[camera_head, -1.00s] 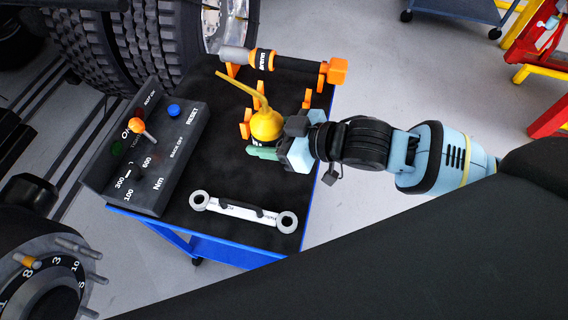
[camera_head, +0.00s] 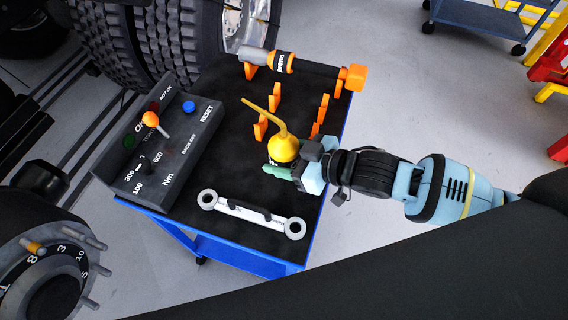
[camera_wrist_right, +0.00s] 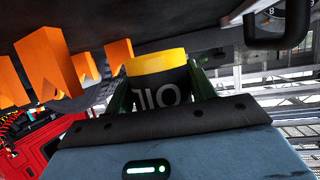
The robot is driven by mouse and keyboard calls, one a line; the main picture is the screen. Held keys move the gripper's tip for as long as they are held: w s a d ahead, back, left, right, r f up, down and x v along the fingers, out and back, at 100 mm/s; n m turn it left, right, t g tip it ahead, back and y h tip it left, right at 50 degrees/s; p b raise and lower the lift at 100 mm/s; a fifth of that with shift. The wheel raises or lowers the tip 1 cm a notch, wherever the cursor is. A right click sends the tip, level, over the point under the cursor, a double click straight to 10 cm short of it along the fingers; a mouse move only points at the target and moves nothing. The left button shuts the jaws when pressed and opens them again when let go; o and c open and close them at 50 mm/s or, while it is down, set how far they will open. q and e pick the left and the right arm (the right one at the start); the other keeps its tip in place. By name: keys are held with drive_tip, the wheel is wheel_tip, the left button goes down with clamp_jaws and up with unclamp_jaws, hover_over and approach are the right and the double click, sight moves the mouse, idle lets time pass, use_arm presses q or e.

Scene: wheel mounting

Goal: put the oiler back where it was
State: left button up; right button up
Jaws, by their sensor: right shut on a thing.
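The yellow oiler (camera_head: 284,149) with its long thin spout is in my right gripper (camera_head: 281,169), on the near right part of the black tabletop (camera_head: 228,160). The spout points up and to the left. In the right wrist view, the green fingers close on both sides of the oiler's dark lettered band (camera_wrist_right: 161,95), and its yellow end (camera_wrist_right: 155,65) faces the dark table surface. I cannot tell whether it touches the table. Orange holders (camera_head: 261,127) stand empty just beyond the oiler; they also show in the wrist view (camera_wrist_right: 50,62). My left gripper is not in view.
A double-ended wrench (camera_head: 252,213) lies near the front edge. A control box (camera_head: 160,150) with an orange-knobbed lever stands on the left. A long power tool (camera_head: 310,68) rests on orange supports at the back. More orange holders (camera_head: 320,115) stand on the right.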

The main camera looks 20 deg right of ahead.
drive_tip(key=shift+f+b, duration=0.35)
drive_tip(key=shift+f, duration=1.4)
drive_tip(key=shift+f, duration=0.15)
drive_tip(key=o, duration=1.3)
drive_tip(key=shift+d, duration=0.1)
drive_tip(key=p+v, duration=0.1)
drive_tip(key=v, duration=0.9)
drive_tip(key=shift+s, duration=0.1)
drive_tip(key=shift+v, duration=0.95)
